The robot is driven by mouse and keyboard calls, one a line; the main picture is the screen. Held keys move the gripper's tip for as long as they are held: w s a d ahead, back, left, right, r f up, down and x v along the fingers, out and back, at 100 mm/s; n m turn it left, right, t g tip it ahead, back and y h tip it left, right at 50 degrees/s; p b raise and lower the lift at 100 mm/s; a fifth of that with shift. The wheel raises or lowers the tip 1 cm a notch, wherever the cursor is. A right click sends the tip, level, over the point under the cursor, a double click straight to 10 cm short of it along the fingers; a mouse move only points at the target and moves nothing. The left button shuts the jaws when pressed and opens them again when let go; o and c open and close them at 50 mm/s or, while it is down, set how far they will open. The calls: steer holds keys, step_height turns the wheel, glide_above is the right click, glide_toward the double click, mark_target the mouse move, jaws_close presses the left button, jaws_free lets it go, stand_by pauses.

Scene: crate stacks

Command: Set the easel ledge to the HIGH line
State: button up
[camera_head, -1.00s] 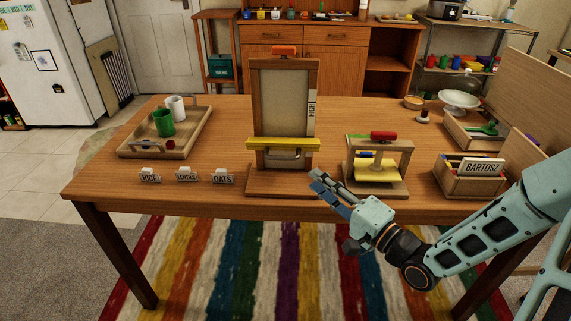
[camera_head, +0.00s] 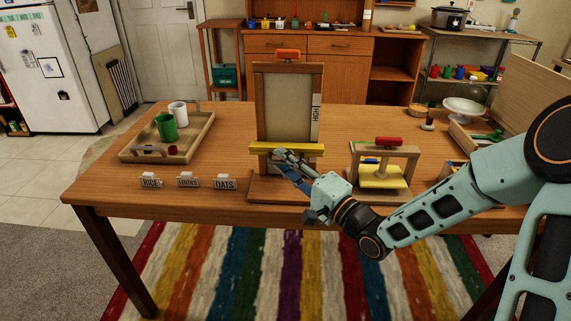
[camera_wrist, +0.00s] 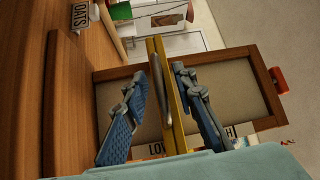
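The easel (camera_head: 260,108) stands upright on the table. Its yellow ledge (camera_head: 262,148) crosses the frame low down, with a metal handle (camera_wrist: 161,90) on its front. A HIGH label (camera_head: 316,113) sits on the right upright, well above the ledge. In the wrist view a LOW label (camera_wrist: 156,149) shows beside the ledge, partly hidden by a finger. My gripper (camera_head: 278,157) is at the ledge's front. In the wrist view my gripper (camera_wrist: 158,75) has its blue fingers apart, with the handle and ledge between them. I cannot tell whether either finger touches.
To the right stands a small wooden press-like frame (camera_head: 412,165) with a red knob (camera_head: 389,141). To the left are RICE, LENTILS and OATS cards (camera_head: 224,184) and a tray (camera_head: 133,154) with cups.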

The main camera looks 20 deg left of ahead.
jaws_close()
stand_by(0.3)
step_height(320, 180, up, 10)
steer(key=p, duration=1)
steer(key=shift+r, duration=0.1)
jaws_free()
